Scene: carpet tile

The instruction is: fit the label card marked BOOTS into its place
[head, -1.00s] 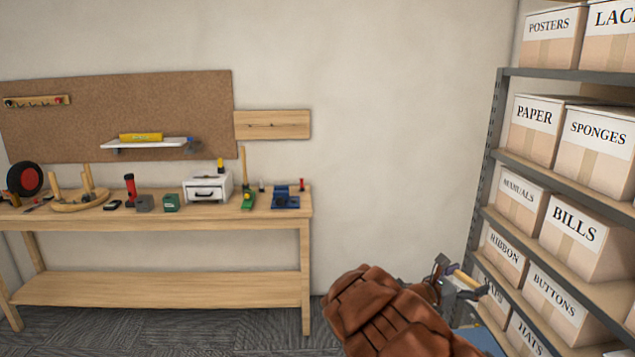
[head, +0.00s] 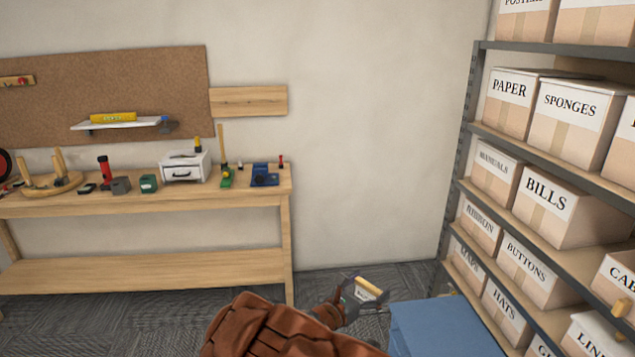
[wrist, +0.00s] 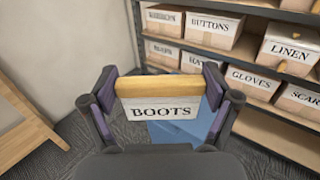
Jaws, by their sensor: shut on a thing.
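The BOOTS label card (wrist: 165,110) is white with black letters and has a wooden strip along its top edge. My gripper (wrist: 160,90) is shut on it, with a finger at each end of the card. In the head view the card (head: 367,289) shows small and tilted at my gripper (head: 360,296), in the air above the carpet and left of a blue surface. The lettering is too small to read there. No place marked for BOOTS can be made out.
A grey metal shelf rack (head: 456,150) at right holds labelled cardboard boxes, among them BUTTONS (head: 522,268), HATS (head: 505,308) and GLOVES (wrist: 252,81). A blue flat-topped object (head: 435,325) stands before it. A wooden workbench (head: 150,270) with tools stands at left; bare carpet lies between.

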